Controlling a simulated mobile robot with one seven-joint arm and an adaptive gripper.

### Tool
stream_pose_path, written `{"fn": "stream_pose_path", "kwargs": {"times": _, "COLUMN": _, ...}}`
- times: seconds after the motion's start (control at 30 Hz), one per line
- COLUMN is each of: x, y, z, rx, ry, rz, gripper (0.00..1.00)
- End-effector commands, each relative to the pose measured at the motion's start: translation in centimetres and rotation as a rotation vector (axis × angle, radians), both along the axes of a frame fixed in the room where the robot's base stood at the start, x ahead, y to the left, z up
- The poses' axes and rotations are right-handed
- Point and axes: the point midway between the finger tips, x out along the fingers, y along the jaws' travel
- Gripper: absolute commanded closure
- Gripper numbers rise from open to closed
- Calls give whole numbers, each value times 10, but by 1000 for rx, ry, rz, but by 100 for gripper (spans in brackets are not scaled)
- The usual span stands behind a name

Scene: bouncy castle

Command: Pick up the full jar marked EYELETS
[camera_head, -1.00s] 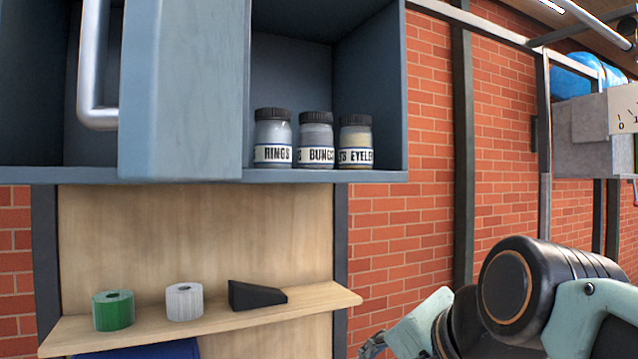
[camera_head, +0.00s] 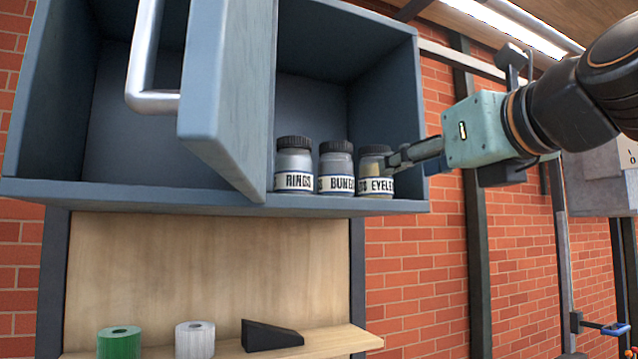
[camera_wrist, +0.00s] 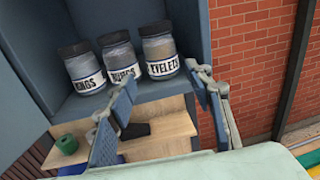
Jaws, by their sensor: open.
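The EYELETS jar (camera_head: 374,174) stands upright at the right end of a row of three jars on the cabinet floor. It has a dark lid, and tan contents show above its white label. In the wrist view the jar (camera_wrist: 160,52) is ahead of and beyond my fingers. My gripper (camera_head: 396,160) reaches in from the right, at the cabinet's right side wall, its fingertips overlapping the jar's right edge in the head view. In the wrist view its two fingers (camera_wrist: 158,100) are spread wide with nothing between them. I cannot tell whether a fingertip touches the jar.
The BUNGS jar (camera_head: 336,168) stands close left of it, then the RINGS jar (camera_head: 294,165). The open cabinet door (camera_head: 230,95) projects on the left. The wooden shelf (camera_head: 335,342) below holds a green roll (camera_head: 119,343), a white roll (camera_head: 195,340) and a black wedge (camera_head: 270,335).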

Motion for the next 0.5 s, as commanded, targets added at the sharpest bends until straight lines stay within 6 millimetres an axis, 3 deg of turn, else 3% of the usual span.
{"fn": "stream_pose_path", "kwargs": {"times": 0.13, "x": 5, "y": -1, "z": 9, "rx": 59, "ry": -5, "rz": -2, "gripper": 53}}
{"fn": "stream_pose_path", "kwargs": {"times": 0.5, "x": 51, "y": 12, "z": 10, "rx": 62, "ry": -5, "rz": -1, "gripper": 53}}
